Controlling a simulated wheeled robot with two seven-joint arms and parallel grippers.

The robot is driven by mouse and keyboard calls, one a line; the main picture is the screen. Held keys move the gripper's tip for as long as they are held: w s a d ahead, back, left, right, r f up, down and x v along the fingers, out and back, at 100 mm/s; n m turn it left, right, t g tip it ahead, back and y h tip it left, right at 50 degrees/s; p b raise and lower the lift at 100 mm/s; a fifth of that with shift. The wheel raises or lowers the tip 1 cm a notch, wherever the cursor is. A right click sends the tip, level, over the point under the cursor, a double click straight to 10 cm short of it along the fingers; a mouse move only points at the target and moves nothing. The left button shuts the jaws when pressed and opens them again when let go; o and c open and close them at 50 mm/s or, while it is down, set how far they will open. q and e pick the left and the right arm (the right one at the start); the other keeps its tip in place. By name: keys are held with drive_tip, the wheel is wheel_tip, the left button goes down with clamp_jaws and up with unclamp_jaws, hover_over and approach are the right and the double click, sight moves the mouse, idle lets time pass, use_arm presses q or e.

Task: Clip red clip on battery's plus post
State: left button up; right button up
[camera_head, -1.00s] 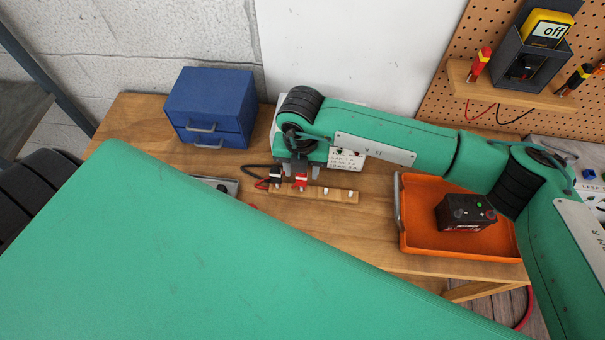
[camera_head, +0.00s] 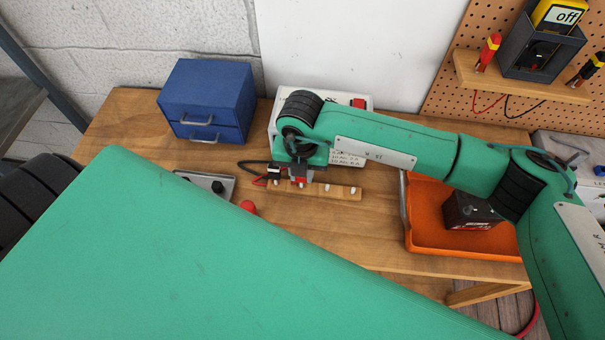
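The red clip (camera_head: 299,182) sits on a wooden strip (camera_head: 335,192) on the bench, right of the black clip (camera_head: 274,172). My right gripper (camera_head: 298,176) points down over the red clip, with its fingers at the clip. Whether they are closed on it is too small to tell. The battery (camera_head: 468,211), dark with a red label, stands in the orange tray (camera_head: 432,240) to the right. My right forearm covers part of its top, so I cannot make out its plus post. My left gripper is out of view.
A blue drawer box (camera_head: 207,100) stands at the back left. A grey metal device (camera_head: 208,184) and a red knob-like thing (camera_head: 248,207) lie left of the strip. A multimeter (camera_head: 556,17) stands on the pegboard shelf. My large green arm link hides the lower left.

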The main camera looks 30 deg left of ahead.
drive_tip(key=shift+r+p, duration=0.45)
drive_tip(key=shift+r, duration=1.55)
wheel_tip(320, 180, up, 10)
drive_tip(key=r+b, duration=0.1)
drive_tip(key=b, duration=0.2)
drive_tip(key=w+d+f+p, duration=0.1)
drive_tip(key=w+d+p, duration=0.1)
drive_tip(key=d, duration=1.2)
drive_tip(key=w+d+f+p, duration=0.1)
drive_tip(key=w+d+p, duration=0.2)
drive_tip(key=d, duration=1.2)
drive_tip(key=w+d+f+p, duration=0.1)
drive_tip(key=w+d, duration=0.4)
drive_tip(key=d, duration=0.9)
drive_tip(key=shift+w+d+f+p, duration=0.15)
drive_tip(key=shift+f+p, duration=0.15)
drive_tip(key=shift+p, duration=0.5)
drive_tip(key=shift+f+b, duration=0.75)
drive_tip(key=shift+f, duration=0.1)
